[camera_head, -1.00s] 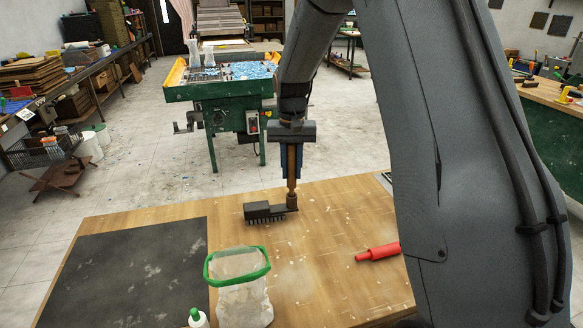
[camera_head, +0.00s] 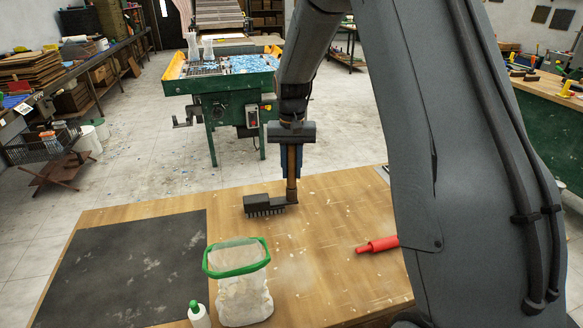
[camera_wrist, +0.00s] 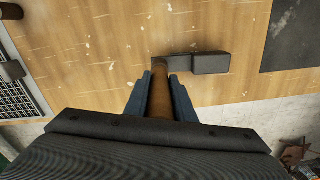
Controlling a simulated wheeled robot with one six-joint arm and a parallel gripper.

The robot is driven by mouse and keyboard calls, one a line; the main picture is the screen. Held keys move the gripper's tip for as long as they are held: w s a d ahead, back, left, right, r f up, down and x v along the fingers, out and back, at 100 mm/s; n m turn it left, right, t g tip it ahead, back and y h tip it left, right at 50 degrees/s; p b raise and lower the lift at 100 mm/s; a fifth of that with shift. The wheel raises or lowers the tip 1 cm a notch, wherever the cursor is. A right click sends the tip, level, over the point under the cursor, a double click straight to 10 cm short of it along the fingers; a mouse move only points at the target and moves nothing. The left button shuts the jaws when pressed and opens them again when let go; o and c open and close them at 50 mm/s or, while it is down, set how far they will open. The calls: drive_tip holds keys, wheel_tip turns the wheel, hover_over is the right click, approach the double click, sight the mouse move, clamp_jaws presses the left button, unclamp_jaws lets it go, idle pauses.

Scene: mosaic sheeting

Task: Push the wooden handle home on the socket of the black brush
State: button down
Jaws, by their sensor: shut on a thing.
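The black brush (camera_head: 265,205) lies bristles down on the wooden table, its socket (camera_head: 291,200) at its right end. My gripper (camera_head: 291,176) is shut on the brown wooden handle (camera_head: 291,165) and holds it upright above the socket. The handle's lower end meets the socket; how deep it sits I cannot tell. In the wrist view the handle (camera_wrist: 160,98) runs between the blue-grey fingers (camera_wrist: 160,95) to the socket, with the brush (camera_wrist: 210,64) pointing right. The fingers cover part of the handle.
A black mat (camera_head: 130,270) covers the table's left side. A bag with a green rim (camera_head: 238,258) and a green-capped bottle (camera_head: 198,316) stand in front of the brush. A red tool (camera_head: 378,245) lies at the right. The table (camera_head: 320,215) around the brush is clear.

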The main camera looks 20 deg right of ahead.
sight(292, 147)
drive_tip(key=shift+f, duration=0.25)
drive_tip(key=c, duration=1.4)
unclamp_jaws()
drive_tip(key=shift+c, duration=0.2)
drive_tip(key=shift+r+b, duration=1.3)
drive_tip(key=shift+r, duration=2.6)
